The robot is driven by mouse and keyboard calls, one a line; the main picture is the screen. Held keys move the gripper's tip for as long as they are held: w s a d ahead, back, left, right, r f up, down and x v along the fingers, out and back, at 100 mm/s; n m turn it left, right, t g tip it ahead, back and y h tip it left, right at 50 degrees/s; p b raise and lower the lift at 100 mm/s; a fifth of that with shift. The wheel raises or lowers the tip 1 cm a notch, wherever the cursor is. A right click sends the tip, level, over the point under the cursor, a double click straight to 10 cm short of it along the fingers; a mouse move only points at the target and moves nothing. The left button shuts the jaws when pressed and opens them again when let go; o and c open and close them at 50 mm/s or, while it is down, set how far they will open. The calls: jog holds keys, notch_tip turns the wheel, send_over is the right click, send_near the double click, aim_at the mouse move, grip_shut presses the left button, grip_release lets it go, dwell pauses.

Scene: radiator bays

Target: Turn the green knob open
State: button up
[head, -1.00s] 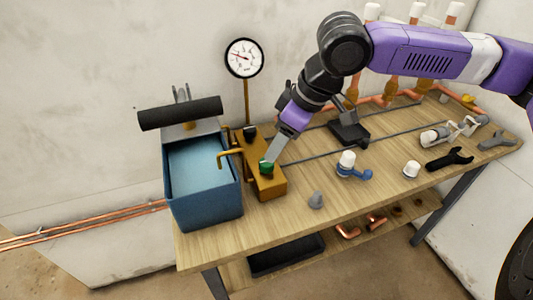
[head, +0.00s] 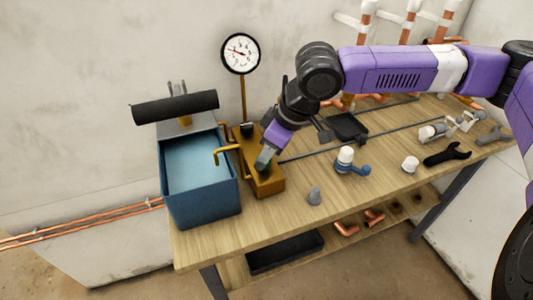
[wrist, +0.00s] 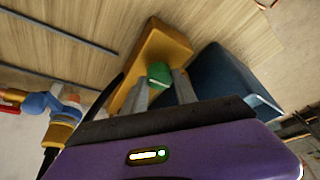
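The green knob (wrist: 158,74) sits on top of a brass-coloured block (wrist: 160,45) beside a blue basin. In the head view the block (head: 266,186) stands at the left of the bench, and my fingers mostly cover the knob. My gripper (head: 262,166) points down at the knob from above. In the wrist view the two grey fingers of my gripper (wrist: 161,82) stand one on each side of the knob. They are close to its sides; I cannot tell whether they press on it.
The blue basin (head: 203,209) with a black roller above it stands left of the block. A gauge (head: 240,54) rises behind on a brass stem. A grey cone (head: 314,196) and a blue-handled valve (head: 346,163) lie to the right. Bare wood lies in front.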

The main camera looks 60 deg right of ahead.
grip_shut()
jog(key=shift+r+p, duration=0.1)
jog(key=shift+p, duration=0.25)
jog(key=shift+r+n+y+p, duration=0.1)
jog(key=shift+n+y+p, duration=0.4)
jog(key=shift+n+p, duration=0.5)
jog(key=n+p, duration=0.2)
jog(key=shift+n+g+y, duration=0.3)
jog(key=shift+g+y, duration=0.1)
jog(key=n, duration=0.2)
jog(key=shift+w+d+n+g+y+p, duration=0.1)
jog(key=shift+n+g+y+p, duration=0.3)
jog(key=n, duration=0.1)
jog(key=n+g, duration=0.1)
jog(key=n, duration=0.1)
jog(key=n+y, duration=0.1)
jog(key=n, duration=0.1)
jog(key=shift+w+f+g, duration=0.15)
jog(key=shift+f+g, duration=0.1)
jog(key=shift+g, duration=0.15)
jog(key=shift+d+n+g+b, duration=0.1)
jog(key=shift+n+g+b, duration=0.35)
jog(key=shift+n, duration=0.95)
jog(key=shift+d+n+g+b, duration=0.1)
jog(key=shift+n+g+b, duration=0.35)
jog(key=shift+n, duration=0.95)
